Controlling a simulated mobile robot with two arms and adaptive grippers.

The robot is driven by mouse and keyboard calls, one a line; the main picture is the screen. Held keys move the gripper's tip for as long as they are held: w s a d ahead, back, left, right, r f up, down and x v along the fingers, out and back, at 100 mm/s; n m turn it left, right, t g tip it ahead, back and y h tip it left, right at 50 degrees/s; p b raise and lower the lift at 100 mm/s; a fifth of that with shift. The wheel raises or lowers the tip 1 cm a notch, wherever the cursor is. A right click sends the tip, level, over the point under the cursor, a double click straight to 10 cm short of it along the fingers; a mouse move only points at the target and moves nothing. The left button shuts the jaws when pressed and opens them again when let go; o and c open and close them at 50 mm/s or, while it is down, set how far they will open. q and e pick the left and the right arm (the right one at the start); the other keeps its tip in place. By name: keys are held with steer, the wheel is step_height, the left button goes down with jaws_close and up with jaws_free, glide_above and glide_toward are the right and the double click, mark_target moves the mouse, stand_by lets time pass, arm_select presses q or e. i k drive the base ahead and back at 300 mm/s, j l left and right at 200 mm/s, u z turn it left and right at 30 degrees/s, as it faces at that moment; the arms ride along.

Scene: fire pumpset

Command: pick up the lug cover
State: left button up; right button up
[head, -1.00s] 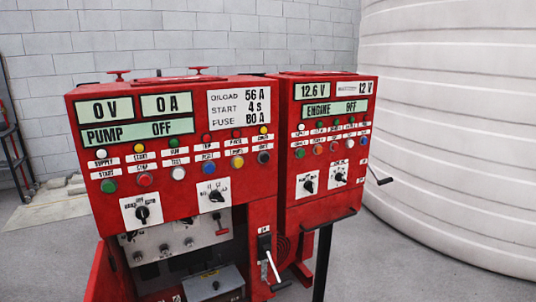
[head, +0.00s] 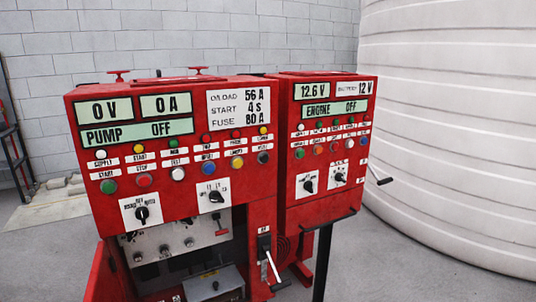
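A grey box-like cover (head: 214,284) sits low inside the open lower part of the red pump cabinet (head: 235,215), at the bottom edge of the head view. It may be the lug cover, but I cannot tell for sure. Its lower part is cut off by the picture edge. Above it is a pale panel (head: 165,242) with several small knobs. Neither of my grippers is in view.
The engine cabinet (head: 335,190) stands to the right, with a crank-like handle (head: 384,181) sticking out. A lever with a pale handle (head: 272,267) stands beside the opening. A large white tank (head: 450,130) fills the right. A grey block wall is behind.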

mark_target(213, 280)
steer(key=i+j+z, duration=0.1)
steer(key=j, duration=1.7)
